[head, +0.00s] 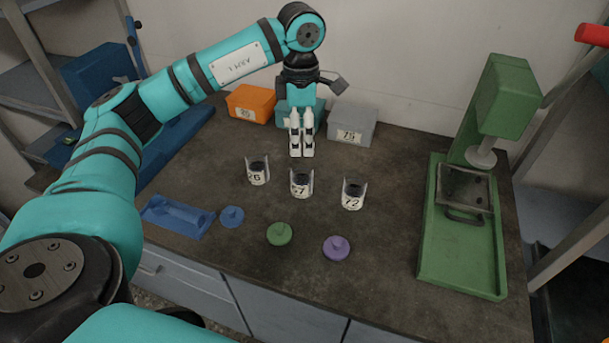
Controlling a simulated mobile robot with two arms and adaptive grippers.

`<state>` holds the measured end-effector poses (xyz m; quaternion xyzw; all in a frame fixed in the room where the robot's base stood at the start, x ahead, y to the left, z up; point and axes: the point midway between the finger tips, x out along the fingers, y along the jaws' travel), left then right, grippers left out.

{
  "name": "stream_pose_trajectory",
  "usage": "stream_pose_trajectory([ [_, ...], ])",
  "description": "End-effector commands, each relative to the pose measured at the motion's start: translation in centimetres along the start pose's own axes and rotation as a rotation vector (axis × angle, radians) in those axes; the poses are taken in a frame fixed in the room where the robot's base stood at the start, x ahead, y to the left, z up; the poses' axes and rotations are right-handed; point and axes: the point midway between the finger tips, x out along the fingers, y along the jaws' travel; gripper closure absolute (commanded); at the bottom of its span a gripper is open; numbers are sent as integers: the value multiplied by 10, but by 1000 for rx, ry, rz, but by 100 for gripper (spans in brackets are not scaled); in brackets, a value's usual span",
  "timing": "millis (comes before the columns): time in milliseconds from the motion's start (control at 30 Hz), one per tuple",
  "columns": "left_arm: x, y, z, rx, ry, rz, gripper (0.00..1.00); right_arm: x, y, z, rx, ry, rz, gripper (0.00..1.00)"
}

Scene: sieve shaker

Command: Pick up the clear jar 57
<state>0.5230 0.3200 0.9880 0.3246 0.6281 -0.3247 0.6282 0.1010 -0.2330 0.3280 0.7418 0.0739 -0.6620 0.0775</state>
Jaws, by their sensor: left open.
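The clear jar 57 (301,184) is the middle of three clear jars on the dark worktop. Its label is partly readable, ending in 7, and dark material shows inside. My left gripper (302,155) points down just behind this jar in the head view, apart from it. The white fingers look close together but are open, and nothing is seen between them. My right gripper is not in view.
Another clear jar (257,172) stands to the left and jar 72 (353,194) to the right. Blue (231,217), green (279,234) and purple (337,249) lids lie in front. An orange box (251,103) and grey box (351,124) stand behind; a green machine (462,240) is right.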

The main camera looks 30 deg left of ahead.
Motion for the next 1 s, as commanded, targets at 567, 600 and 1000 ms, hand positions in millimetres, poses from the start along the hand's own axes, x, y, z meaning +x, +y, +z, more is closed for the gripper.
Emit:
stream_pose_trajectory([
  [567,95,0,0,-1,1,-1,27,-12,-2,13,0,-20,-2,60],
  [600,97,0,0,-1,1,-1,27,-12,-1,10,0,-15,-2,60],
  [1000,146,1,0,0,2,-1,27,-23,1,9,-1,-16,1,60],
])
